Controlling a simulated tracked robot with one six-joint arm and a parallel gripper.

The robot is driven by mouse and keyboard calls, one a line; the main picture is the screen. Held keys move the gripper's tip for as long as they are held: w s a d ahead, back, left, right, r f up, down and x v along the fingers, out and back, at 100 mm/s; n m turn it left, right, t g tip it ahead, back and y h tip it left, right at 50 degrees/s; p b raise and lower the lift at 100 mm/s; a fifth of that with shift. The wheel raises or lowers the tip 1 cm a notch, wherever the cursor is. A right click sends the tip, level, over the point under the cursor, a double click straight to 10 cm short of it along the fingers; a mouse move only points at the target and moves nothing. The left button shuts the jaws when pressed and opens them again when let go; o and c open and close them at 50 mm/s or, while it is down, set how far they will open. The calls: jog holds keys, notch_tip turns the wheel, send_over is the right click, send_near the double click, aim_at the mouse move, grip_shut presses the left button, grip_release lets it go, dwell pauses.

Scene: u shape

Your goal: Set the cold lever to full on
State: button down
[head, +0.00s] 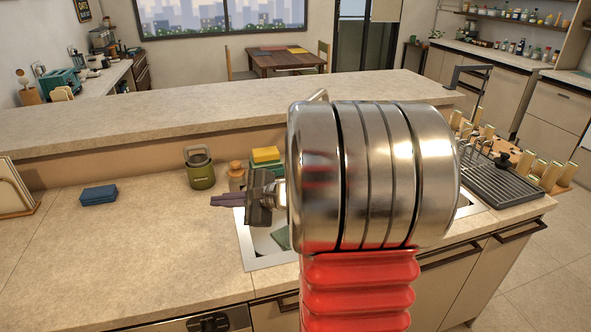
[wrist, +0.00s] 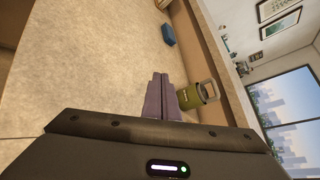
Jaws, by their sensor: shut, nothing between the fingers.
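My gripper (head: 213,200) is in front of the counter sink (head: 246,252) in the head view, pointing left, with its purple fingers together and nothing between them. In the wrist view its closed fingers (wrist: 160,76) point over the bare counter. My large metal arm joint covers most of the sink in the head view. The cold lever cannot be made out in either view. A thin piece of metal (head: 318,96) shows just above my arm joint; I cannot tell what it belongs to.
A green canister (head: 201,170) stands left of the sink and also shows beside my fingers in the wrist view (wrist: 198,94). A yellow and green sponge stack (head: 266,156) is behind my gripper. A drying rack (head: 500,188) stands right. The left counter is mostly clear.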

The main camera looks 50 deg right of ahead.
jog(key=s+d+f+m+h, duration=0.3)
jog(key=d+m+h, duration=0.1)
jog(key=d, duration=0.7)
jog(key=s+d+f+m+t+h, duration=0.1)
jog(key=s+d+f+m+h, duration=0.2)
jog(key=d+m, duration=0.4)
jog(key=s+d+f+m+h, duration=0.3)
jog(key=d+m+h, duration=0.2)
jog(key=d, duration=1.1)
jog(key=shift+s+d+f+t+h, duration=0.15)
jog(key=shift+s+d+t+h, duration=0.15)
jog(key=shift+s+t+h, duration=0.1)
jog(key=shift+w, duration=0.1)
jog(key=x, duration=1)
jog(key=shift+r+g, duration=0.3)
jog(key=shift+g, duration=0.1)
